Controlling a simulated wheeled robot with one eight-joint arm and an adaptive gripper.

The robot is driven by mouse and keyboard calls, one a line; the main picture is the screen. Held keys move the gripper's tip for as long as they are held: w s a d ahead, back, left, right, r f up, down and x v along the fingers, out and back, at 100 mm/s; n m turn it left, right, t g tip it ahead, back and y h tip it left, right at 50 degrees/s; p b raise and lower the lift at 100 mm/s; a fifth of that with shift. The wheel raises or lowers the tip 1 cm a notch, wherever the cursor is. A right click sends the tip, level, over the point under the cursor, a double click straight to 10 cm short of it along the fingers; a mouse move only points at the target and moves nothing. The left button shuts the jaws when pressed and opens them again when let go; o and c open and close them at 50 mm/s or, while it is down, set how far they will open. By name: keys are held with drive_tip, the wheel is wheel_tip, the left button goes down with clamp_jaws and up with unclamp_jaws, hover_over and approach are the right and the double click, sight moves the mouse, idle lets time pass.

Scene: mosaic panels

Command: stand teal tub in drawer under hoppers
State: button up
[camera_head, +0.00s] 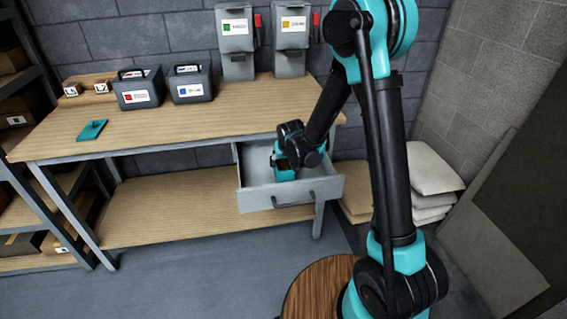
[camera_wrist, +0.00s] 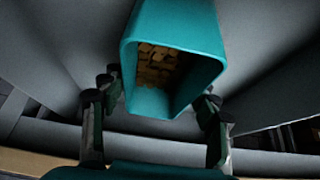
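The teal tub (camera_wrist: 178,28) fills the upper middle of the wrist view, its open mouth facing the camera, with brownish pieces inside. My gripper (camera_wrist: 160,92) has one finger on each side of the tub, and both fingertips appear to press on its walls. In the head view my gripper (camera_head: 287,160) reaches down into the pulled-out grey drawer (camera_head: 262,202) under the worktop. Only a small teal patch of the tub (camera_head: 283,171) shows there. Whether its base touches the drawer floor is hidden.
Two grey hoppers (camera_head: 235,44) hang on the wall above the drawer.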

drive_tip(key=o, duration=0.4)
drive_tip(key=shift+c, duration=0.2)
drive_tip(key=shift+r, duration=0.15)
drive_tip(key=v, duration=1.2)
drive_tip(key=s+d+f+m, duration=0.1)
drive_tip(key=s+d+f, duration=0.1)
drive_tip(key=s+d, duration=0.9)
drive_tip(key=s+d+f+m+g+h, duration=0.1)
drive_tip(key=s+d+f+m, duration=0.1)
drive_tip(key=s+d, duration=0.8)
drive_tip(key=d, duration=0.3)
drive_tip(key=shift+s+d+g+h, duration=0.2)
drive_tip(key=shift+s+g+h, duration=0.1)
drive_tip(key=shift+s, duration=0.1)
drive_tip(key=shift+f, duration=0.1)
drive_tip(key=shift+c, duration=0.6)
